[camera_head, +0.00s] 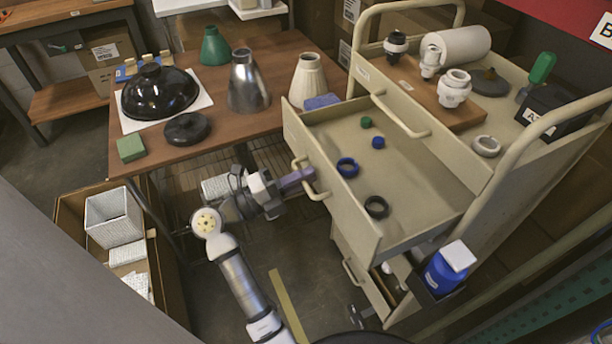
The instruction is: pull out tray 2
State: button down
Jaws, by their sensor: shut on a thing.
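A beige cart (497,213) on the right has drawers stacked one above another. The second drawer from the top, tray 2 (415,170), stands pulled well out to the left. Green, blue and black rings lie loose inside it. Its handle (318,193) is on its left-facing front panel. My gripper (306,177) reaches in from the left with its purple fingers at this handle and is shut on it. The exact finger contact is too small to see clearly.
The top drawer (435,125) is shut; a lower drawer (362,285) stands slightly open. A wooden table (285,50) with lampshades is behind my arm. A cardboard box (75,215) sits at left.

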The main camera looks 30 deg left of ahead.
jog(key=shift+s+a, duration=0.1)
dwell(0.3)
jog(key=c, duration=1.6)
grip_release()
jog(key=b+v, duration=0.3)
jog(key=v, duration=1)
jog(key=shift+s+a, duration=0.25)
jog(key=shift+s, duration=0.05)
